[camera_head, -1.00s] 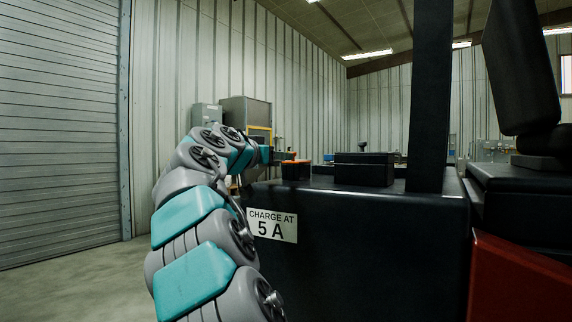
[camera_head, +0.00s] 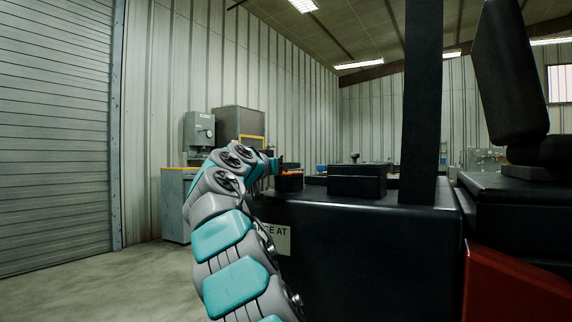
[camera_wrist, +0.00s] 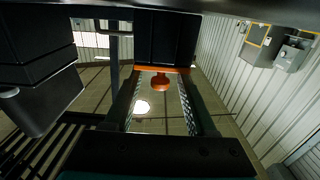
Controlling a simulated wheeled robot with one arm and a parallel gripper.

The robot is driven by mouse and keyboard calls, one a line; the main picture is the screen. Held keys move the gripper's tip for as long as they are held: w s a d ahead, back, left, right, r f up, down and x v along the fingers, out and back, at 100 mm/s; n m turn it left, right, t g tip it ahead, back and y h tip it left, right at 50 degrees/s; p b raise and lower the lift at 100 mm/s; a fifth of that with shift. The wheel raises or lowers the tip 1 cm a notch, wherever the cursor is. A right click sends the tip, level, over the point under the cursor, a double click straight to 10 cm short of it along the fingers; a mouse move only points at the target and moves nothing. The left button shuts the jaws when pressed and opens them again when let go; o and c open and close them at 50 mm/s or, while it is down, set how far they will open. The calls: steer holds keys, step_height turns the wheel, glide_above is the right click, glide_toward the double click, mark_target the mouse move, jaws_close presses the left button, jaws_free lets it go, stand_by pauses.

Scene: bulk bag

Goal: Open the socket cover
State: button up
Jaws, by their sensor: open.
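The socket (camera_head: 289,183) is a small dark box on the flat top of the black vehicle, with an orange cover (camera_head: 290,174) on it. In the wrist view, which shows the scene upside down, the socket is a black block (camera_wrist: 165,40) with an orange cover edge (camera_wrist: 155,68) and a rounded orange knob (camera_wrist: 162,84). The cover looks shut. My gripper (camera_wrist: 163,97) is open, with one finger on each side of the knob in that view. Whether the fingers touch it cannot be told. In the head view my gripper (camera_head: 278,165) is at the cover, partly hidden.
A black box (camera_head: 357,183) stands right of the socket, with a black post (camera_head: 421,110) and seat (camera_head: 510,80) beyond. A partly hidden charge label (camera_head: 280,240) is on the vehicle's side. Grey cabinets (camera_head: 200,132) stand behind. The floor at left is clear.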

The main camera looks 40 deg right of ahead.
steer(key=shift+w+d, duration=0.1)
steer(key=shift+d, duration=0.2)
steer(key=shift+c, duration=0.3)
jaws_close()
stand_by(1.0)
